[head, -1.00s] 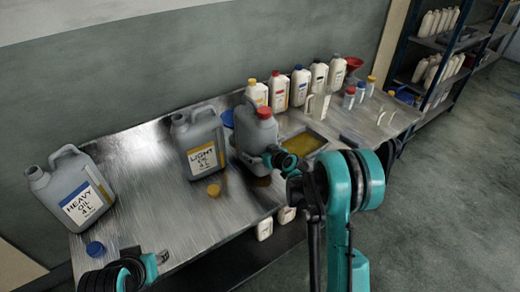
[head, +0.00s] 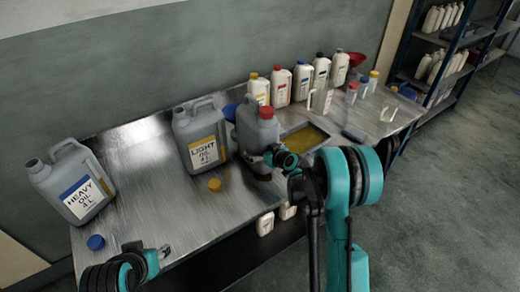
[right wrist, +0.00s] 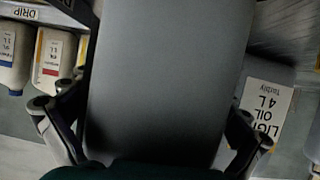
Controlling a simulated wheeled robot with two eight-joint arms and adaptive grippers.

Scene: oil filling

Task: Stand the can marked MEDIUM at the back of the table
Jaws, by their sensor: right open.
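A grey can with a red cap (head: 258,133) stands upright at the table's front, left of the oil-filled tray; its label is not visible. My right gripper (head: 268,159) is low beside it. In the right wrist view, the open fingers of my right gripper (right wrist: 145,115) lie either side of the grey can body (right wrist: 170,70); contact is unclear. The table's back strip (head: 135,132) is partly bare. My left gripper (head: 155,258) is over the front left edge, its opening too small to judge.
The LIGHT OIL can (head: 201,136) stands just left of the red-capped can, and the HEAVY OIL can (head: 72,184) at far left. Yellow (head: 214,184) and blue (head: 95,242) caps lie in front. White bottles (head: 301,82) line the back. The oil tray (head: 304,138) is right.

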